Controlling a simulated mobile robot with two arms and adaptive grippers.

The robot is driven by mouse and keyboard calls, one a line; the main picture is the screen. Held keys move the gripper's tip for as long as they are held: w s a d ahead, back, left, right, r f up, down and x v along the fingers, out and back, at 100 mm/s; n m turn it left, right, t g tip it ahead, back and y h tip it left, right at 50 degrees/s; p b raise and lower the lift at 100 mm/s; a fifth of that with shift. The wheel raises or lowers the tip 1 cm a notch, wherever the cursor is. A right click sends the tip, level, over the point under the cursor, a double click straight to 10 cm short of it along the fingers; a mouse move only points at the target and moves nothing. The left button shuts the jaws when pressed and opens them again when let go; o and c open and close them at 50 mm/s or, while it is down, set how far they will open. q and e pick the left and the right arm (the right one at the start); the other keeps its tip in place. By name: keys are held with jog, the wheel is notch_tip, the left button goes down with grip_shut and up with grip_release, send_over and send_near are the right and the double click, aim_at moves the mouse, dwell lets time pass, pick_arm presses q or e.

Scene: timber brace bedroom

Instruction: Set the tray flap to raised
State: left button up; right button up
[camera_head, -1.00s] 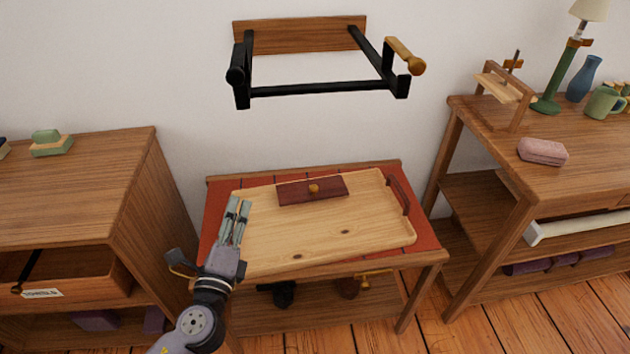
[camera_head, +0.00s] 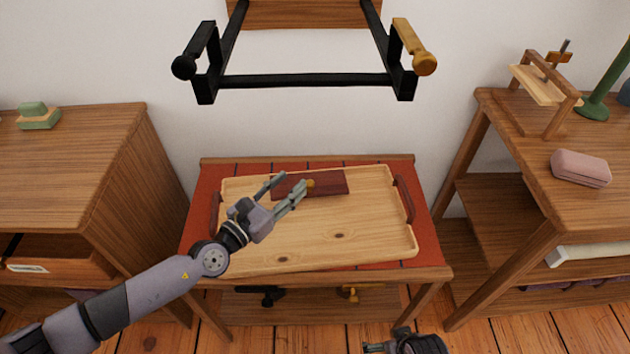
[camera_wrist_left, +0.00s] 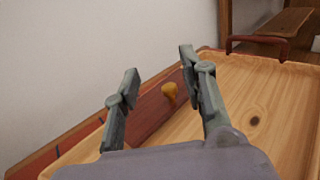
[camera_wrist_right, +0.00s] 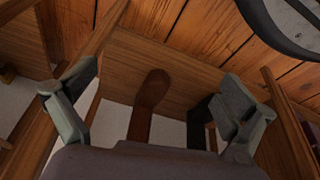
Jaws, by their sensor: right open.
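The wooden tray (camera_head: 345,245) lies on a red-covered table. The tray flap is a dark red-brown panel (camera_head: 335,184) that looks flat along the tray's back edge. It has a small yellow knob (camera_head: 310,184), which also shows in the left wrist view (camera_wrist_left: 170,92). My left gripper (camera_head: 296,180) is open over the tray's back left, its fingertips at the flap near the knob. In the left wrist view the knob shows between the open fingers, and contact cannot be told. My right gripper (camera_wrist_right: 155,80) is open and empty, low in front of the table.
A black wall rack (camera_head: 305,80) with a yellow-knobbed right arm hangs above the table. A wooden cabinet (camera_head: 60,180) stands left. A desk (camera_head: 530,190) with a pink case (camera_head: 580,168) stands right.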

aim_at(309, 183)
pick_arm(q)
notch_tip(309, 183, down, 3)
jog(key=b, duration=0.2)
jog(key=shift+w+d+f+b, duration=0.1)
jog(key=shift+w+d+b, duration=0.05)
jog(key=shift+b, duration=0.15)
notch_tip(309, 183, down, 3)
jog(key=b, duration=0.2)
jog(key=shift+r+b, duration=0.2)
jog(key=shift+b, duration=0.15)
jog(key=shift+w+d, duration=0.25)
jog(key=shift+w, duration=0.1)
jog(key=x, duration=0.6)
jog(key=shift+w+d, duration=0.2)
pick_arm(e)
jog(key=w+r+t, duration=0.3)
jog(key=r, duration=1.1)
jog(key=shift+a+r+y, duration=0.25)
jog(key=shift+r+y, duration=0.05)
jog(key=shift+r, duration=0.05)
pick_arm(q)
jog(key=shift+c, duration=0.4)
grip_shut()
